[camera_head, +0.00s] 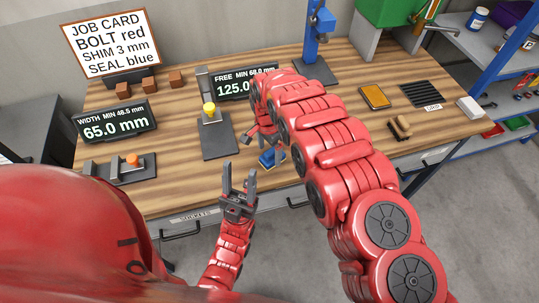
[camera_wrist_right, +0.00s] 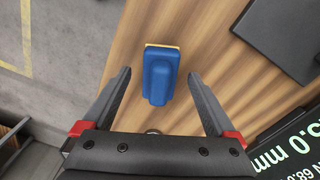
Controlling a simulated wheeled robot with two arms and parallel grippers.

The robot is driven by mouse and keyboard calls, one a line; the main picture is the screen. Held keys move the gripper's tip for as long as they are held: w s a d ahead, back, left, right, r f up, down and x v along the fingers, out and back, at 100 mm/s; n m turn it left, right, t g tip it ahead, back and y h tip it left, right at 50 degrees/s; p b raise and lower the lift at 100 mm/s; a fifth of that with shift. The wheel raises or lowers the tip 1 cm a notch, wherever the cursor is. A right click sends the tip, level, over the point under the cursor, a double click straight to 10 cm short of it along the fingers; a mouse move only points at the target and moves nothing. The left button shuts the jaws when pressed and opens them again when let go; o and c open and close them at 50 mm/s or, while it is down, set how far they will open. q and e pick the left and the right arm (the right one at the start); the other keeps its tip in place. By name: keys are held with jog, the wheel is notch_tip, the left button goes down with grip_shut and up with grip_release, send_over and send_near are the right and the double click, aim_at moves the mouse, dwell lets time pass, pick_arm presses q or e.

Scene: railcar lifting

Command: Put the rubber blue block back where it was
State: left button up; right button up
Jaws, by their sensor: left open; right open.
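The blue block (camera_head: 271,159) lies on the wooden bench near its front edge. In the right wrist view the blue block (camera_wrist_right: 160,80) has a narrow raised top and a yellow strip along its far side. My right gripper (camera_head: 264,138) is over the block. In the right wrist view its two open fingers (camera_wrist_right: 160,76) point to either side of the block, with a gap on both sides. I cannot tell its height above the block.
The wooden bench (camera_head: 185,195) carries a gauge with a yellow knob (camera_head: 210,110), a gauge with an orange knob (camera_head: 133,161), two displays (camera_head: 115,122), brown blocks (camera_head: 149,83) and a yellow pad (camera_head: 375,97). A job card (camera_head: 110,42) stands behind.

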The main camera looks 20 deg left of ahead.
aim_at(270, 151)
jog(key=r+b, duration=0.1)
jog(key=r, duration=0.1)
jog(key=r+b, duration=0.1)
jog(key=r, duration=0.1)
jog(key=shift+w, duration=0.2)
notch_tip(270, 151, up, 5)
jog(key=p, duration=0.5)
jog(key=shift+s+r, duration=0.1)
jog(key=shift+r, duration=0.1)
jog(key=shift+a, duration=0.1)
